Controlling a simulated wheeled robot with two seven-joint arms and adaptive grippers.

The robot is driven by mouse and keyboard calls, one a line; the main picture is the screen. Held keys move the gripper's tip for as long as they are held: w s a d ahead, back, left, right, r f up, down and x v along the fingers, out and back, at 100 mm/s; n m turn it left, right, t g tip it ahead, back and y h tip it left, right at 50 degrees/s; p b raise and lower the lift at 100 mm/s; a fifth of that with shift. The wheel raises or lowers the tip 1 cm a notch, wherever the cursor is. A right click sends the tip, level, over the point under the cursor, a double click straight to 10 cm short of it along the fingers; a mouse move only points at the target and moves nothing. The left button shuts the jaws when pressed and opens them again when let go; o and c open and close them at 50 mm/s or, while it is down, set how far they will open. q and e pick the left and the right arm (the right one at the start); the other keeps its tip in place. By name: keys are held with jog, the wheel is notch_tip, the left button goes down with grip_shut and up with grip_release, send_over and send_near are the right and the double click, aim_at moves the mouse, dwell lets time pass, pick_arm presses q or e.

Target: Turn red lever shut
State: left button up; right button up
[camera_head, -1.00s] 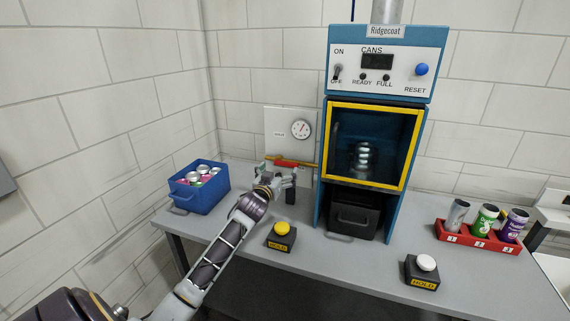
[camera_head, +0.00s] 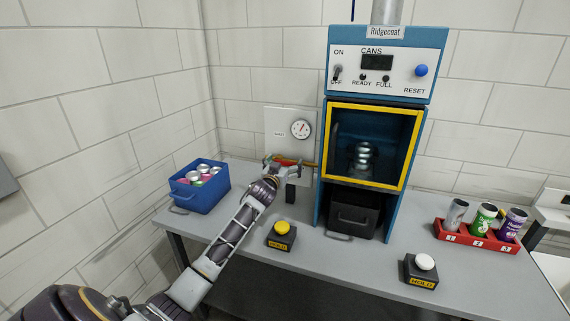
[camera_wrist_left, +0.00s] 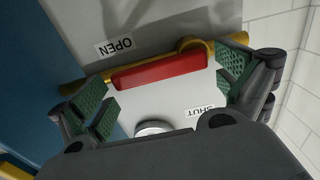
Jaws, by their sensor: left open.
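The red lever (camera_head: 288,161) is on the wall panel left of the blue machine, partly hidden by my left gripper (camera_head: 283,168) in the head view. In the left wrist view the red lever (camera_wrist_left: 160,72) lies roughly along the yellow pipe (camera_wrist_left: 192,45). An OPEN label (camera_wrist_left: 115,46) and a SHUT label (camera_wrist_left: 205,112) sit on opposite sides of it, both upside down there. My left gripper (camera_wrist_left: 165,88) is open, its green-padded fingers on either side of the lever. I cannot tell whether they touch it. My right gripper is not in view.
The blue machine (camera_head: 323,140) stands close to the right of the lever. A round gauge (camera_head: 301,129) is above it. A blue bin (camera_head: 197,198) of cans is at left. A yellow-topped button box (camera_head: 281,237) stands at the table front.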

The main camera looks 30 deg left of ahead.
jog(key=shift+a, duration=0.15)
pick_arm(q)
jog(key=c, duration=1.2)
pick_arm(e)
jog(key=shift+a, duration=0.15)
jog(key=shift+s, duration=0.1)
